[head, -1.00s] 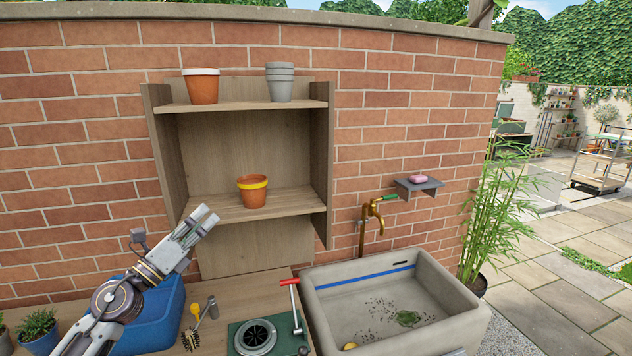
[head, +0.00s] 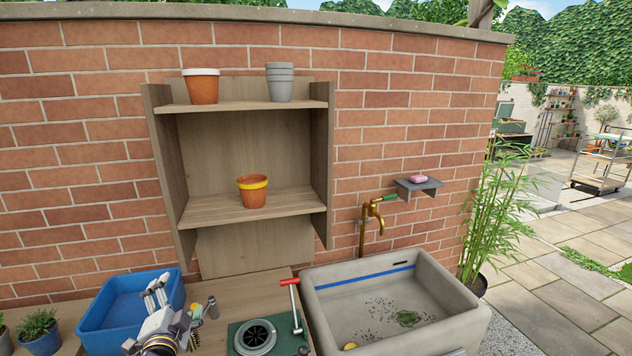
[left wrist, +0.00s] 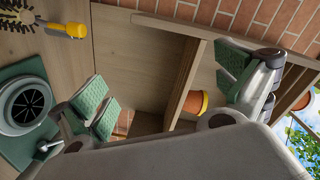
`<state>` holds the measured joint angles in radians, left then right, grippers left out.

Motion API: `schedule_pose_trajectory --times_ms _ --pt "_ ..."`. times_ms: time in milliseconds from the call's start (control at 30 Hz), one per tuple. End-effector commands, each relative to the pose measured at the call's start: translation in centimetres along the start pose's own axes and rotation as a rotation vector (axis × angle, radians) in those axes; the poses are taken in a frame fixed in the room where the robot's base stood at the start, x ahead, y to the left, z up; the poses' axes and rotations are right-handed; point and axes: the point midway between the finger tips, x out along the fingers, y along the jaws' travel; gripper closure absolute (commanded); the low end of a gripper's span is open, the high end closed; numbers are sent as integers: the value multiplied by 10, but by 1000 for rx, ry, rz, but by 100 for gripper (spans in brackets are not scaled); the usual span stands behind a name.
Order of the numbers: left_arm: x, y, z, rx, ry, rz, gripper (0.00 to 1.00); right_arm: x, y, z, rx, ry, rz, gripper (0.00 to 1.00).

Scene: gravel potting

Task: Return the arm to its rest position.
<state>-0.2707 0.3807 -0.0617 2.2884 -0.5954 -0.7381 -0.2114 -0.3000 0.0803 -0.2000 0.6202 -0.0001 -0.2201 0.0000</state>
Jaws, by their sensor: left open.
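My left gripper (head: 156,291) is low over the bench, in front of the right side of the blue tub (head: 98,322). It is open and empty; in the left wrist view its green-padded fingers (left wrist: 170,95) stand wide apart with nothing between them. A terracotta pot with a yellow band (head: 252,190) stands upright on the lower shelf (head: 290,202), well apart from the gripper. It also shows between the fingers in the left wrist view (left wrist: 195,102), farther off. My right gripper is not in view.
The brush (left wrist: 75,30) lies beside the gripper. A green-based device (head: 238,332) with a red-handled lever stands left of the stone sink (head: 455,318). A brass tap (head: 372,212) is above the sink. A white-rimmed pot (head: 201,90) and grey pots (head: 280,85) stand on the upper shelf.

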Motion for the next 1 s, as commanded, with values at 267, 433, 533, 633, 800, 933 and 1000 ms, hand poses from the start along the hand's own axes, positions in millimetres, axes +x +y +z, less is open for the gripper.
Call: schedule_pose_trajectory --times_ms 267,433,533,633,800,933,1000 --pt "-47 78 42 -249 -245 256 0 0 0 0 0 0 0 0" --pt "-88 124 58 -379 -399 421 0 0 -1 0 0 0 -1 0" --pt "-117 150 64 -447 -490 521 0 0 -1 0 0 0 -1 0" --pt "-144 171 67 -501 -570 611 0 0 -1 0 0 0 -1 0" --pt "-180 193 68 -559 -667 723 0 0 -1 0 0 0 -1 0" --pt "-201 204 67 -588 -721 786 0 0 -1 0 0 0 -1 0" --pt "-211 208 66 -601 -745 814 0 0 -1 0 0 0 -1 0"
